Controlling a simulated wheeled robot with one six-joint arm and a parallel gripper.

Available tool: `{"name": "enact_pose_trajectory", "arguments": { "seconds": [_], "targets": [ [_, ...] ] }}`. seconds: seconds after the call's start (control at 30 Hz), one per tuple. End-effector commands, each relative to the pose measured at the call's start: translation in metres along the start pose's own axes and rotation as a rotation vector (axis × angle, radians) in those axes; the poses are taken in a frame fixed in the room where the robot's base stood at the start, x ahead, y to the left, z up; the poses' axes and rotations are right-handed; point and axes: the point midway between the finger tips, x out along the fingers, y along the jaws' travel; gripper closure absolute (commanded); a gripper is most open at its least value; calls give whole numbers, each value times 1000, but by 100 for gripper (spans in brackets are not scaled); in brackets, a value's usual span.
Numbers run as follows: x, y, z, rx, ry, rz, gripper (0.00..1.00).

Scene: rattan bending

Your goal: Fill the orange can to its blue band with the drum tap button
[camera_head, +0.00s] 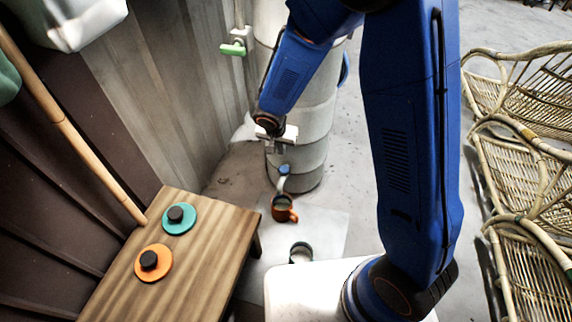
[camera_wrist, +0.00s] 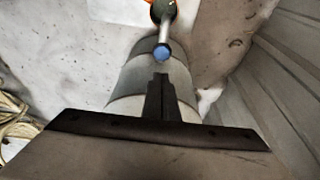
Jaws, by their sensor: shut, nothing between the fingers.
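The grey drum (camera_head: 312,150) stands on the floor behind my arm, and its side also shows in the wrist view (camera_wrist: 130,88). Its tap has a blue button (camera_head: 284,169), also in the wrist view (camera_wrist: 161,53). The orange can (camera_head: 284,214) stands upright under the spout; only part of it shows at the top of the wrist view (camera_wrist: 150,13). Its blue band and fill level cannot be made out. My gripper (camera_head: 275,148) is shut and empty, just above the button. In the wrist view its fingertips (camera_wrist: 161,76) point at the button, with a small gap visible.
A teal can (camera_head: 301,261) stands in front of the orange can on a pale floor sheet (camera_head: 325,225). A wooden table (camera_head: 195,255) at left holds a teal lid (camera_head: 187,224) and an orange lid (camera_head: 163,270). Rattan chairs (camera_head: 535,165) line the right side.

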Motion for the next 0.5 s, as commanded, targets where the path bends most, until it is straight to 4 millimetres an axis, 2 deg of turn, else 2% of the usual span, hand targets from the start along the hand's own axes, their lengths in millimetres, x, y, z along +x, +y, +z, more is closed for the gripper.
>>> {"name": "enact_pose_trajectory", "arguments": {
  "seconds": [0.27,0.5],
  "targets": [
    [1,0,0,0,0,1,100],
    [21,1,0,-1,-1,3,100]
  ]
}}
